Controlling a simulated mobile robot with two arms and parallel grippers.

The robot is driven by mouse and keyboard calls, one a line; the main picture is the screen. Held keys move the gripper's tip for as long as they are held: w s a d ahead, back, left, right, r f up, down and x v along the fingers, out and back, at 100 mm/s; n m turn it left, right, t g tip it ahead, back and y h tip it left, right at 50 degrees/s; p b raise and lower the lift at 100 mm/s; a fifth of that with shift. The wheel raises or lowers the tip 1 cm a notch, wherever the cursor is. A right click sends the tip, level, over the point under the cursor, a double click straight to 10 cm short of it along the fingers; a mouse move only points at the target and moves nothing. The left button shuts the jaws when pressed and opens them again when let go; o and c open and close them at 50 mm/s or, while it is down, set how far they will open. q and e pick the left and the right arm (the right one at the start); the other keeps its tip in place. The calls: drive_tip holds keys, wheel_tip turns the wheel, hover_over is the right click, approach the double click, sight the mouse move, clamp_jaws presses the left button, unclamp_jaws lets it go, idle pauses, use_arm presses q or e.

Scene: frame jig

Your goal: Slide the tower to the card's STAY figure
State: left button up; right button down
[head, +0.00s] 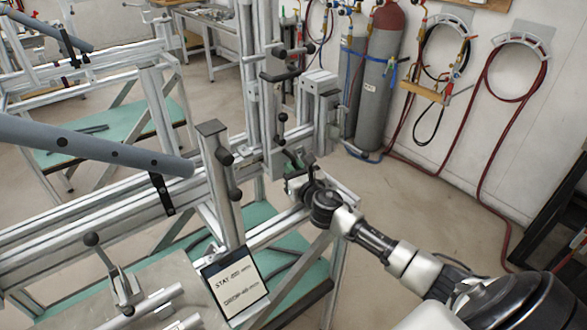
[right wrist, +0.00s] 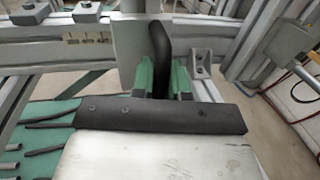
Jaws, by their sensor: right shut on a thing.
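The tower (head: 247,90) is a tall aluminium upright with black clamp handles, standing on the frame's rail beyond the card. The card (head: 236,286) is a dark-edged white panel at the near end of the frame. It has a STAY line and a DROP line; their figures are too small to read surely. My right gripper (head: 297,174) is at the tower's foot. In the right wrist view, its green fingers (right wrist: 162,84) are shut on a dark upright handle (right wrist: 160,48). How the handle joins the tower is partly hidden. My left gripper is out of view.
A blue-grey tube (head: 90,147) lies along the frame at left. A short grey post (head: 222,185) stands near the card, and a toggle clamp (head: 120,285) at front left. Gas cylinders (head: 375,85) and hoses line the wall. The floor right of the frame is open.

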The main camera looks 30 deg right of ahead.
drive_tip(key=shift+a, duration=0.1)
drive_tip(key=shift+s+a+p, duration=0.15)
drive_tip(key=shift+a+p, duration=0.4)
drive_tip(key=shift+a, duration=1.5)
drive_tip(key=c, duration=1.1)
unclamp_jaws()
drive_tip(key=shift+d, duration=0.1)
drive_tip(key=shift+c, duration=0.2)
drive_tip(key=s+a+b, duration=0.1)
drive_tip(key=s, duration=0.9)
drive_tip(key=shift+s+a, duration=0.15)
drive_tip(key=shift+s, duration=0.25)
